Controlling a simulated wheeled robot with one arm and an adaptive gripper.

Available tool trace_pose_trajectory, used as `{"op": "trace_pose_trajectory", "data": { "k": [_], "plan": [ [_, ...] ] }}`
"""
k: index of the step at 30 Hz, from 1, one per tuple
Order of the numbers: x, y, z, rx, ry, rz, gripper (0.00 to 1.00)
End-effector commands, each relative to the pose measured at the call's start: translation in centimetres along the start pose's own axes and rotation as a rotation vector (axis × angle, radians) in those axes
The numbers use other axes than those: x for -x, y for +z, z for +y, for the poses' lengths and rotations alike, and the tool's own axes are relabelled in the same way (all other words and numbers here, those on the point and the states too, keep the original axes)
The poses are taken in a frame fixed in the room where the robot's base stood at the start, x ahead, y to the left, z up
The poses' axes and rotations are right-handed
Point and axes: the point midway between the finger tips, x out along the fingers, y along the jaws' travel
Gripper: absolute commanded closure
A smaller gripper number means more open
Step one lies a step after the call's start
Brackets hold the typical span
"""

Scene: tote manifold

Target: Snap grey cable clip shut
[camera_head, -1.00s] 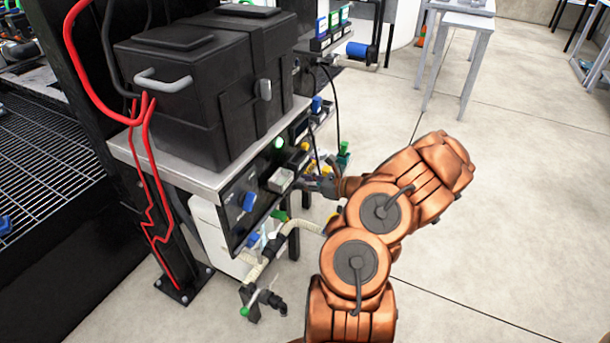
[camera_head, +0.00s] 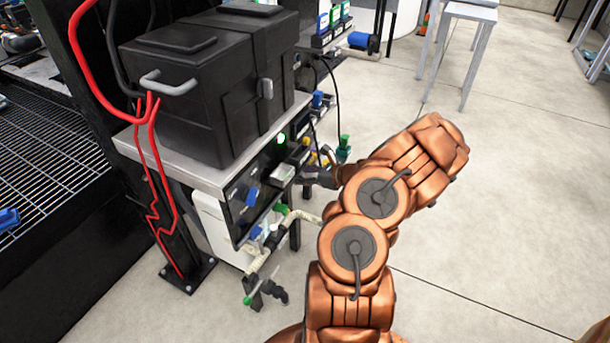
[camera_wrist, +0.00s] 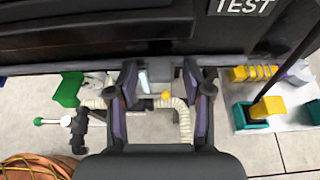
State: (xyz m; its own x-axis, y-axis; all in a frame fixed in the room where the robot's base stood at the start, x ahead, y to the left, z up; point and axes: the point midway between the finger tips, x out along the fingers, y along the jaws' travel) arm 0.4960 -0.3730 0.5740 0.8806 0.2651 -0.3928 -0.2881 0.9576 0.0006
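My gripper (camera_head: 322,172) is beside the front panel of the bench unit in the head view, small and partly hidden by my arm. In the wrist view my gripper (camera_wrist: 168,88) has its two dark fingers spread apart, with nothing clearly held between them. A small grey piece (camera_wrist: 179,72) shows at the panel edge between the fingertips; I cannot tell whether it is the cable clip or whether it is open. A ribbed cream hose (camera_wrist: 184,118) bends below and behind the fingers. No grey clip can be made out for sure in the head view.
A black case (camera_head: 215,85) stands on the bench top. The front panel has a blue knob (camera_head: 252,196) and a green light (camera_head: 281,138). Red cables (camera_head: 155,190) run down the left post. A green-handled valve (camera_head: 262,292) sits low.

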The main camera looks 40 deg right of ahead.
Motion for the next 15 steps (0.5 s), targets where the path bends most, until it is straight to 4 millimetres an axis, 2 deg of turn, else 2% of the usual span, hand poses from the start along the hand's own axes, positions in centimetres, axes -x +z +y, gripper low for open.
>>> {"op": "trace_pose_trajectory", "data": {
  "k": [8, 15],
  "plan": [
    [0.3, 0.1, 0.0, 0.000, -0.001, -0.001, 0.50],
    [3.0, 0.1, -0.2, 0.002, -0.004, -0.001, 0.50]
  ]
}}
